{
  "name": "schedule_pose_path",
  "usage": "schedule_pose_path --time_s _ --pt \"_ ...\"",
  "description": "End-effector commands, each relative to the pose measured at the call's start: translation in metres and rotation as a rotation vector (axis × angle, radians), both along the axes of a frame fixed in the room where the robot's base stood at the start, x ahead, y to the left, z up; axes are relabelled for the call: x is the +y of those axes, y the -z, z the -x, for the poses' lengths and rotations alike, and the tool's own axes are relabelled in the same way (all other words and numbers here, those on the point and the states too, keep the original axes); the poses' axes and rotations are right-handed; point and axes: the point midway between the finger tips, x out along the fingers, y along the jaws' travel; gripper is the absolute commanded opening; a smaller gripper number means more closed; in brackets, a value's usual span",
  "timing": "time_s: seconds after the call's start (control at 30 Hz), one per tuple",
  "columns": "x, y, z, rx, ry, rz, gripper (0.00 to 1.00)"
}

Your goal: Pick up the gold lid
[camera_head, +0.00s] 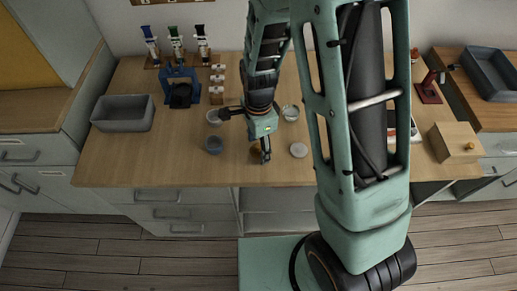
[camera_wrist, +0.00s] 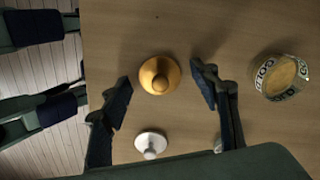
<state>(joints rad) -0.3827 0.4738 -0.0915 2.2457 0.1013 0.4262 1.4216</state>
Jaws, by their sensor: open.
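The gold lid (camera_wrist: 159,77) is a round, shiny disc with a small knob on top. It lies on the wooden table, knob up, in the upper middle of the wrist view. My gripper (camera_wrist: 163,81) is open, with one dark finger on each side of the lid and a gap to it on both sides. The fingers hold nothing. In the head view my gripper (camera_head: 246,137) is low over the front middle of the table, and a small brownish part of the lid (camera_head: 255,151) shows beside a finger. The rest of it there is hidden.
A white lid with a knob (camera_wrist: 151,144) lies near the gold one. A patterned round container (camera_wrist: 281,77) stands to the right. A grey bin (camera_head: 123,113) stands at the left.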

Motion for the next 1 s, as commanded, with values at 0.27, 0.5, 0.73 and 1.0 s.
schedule_pose_path --time_s 0.27,0.5,0.73,1.0 --pt "0.000 0.000 0.000 0.000 0.000 0.000 0.40" --pt "0.000 -0.001 0.000 -0.001 -0.001 0.000 0.25" --pt "0.000 -0.001 0.000 -0.001 0.000 0.000 0.25" --pt "-0.005 -0.018 -0.005 -0.002 0.000 -0.001 0.25"
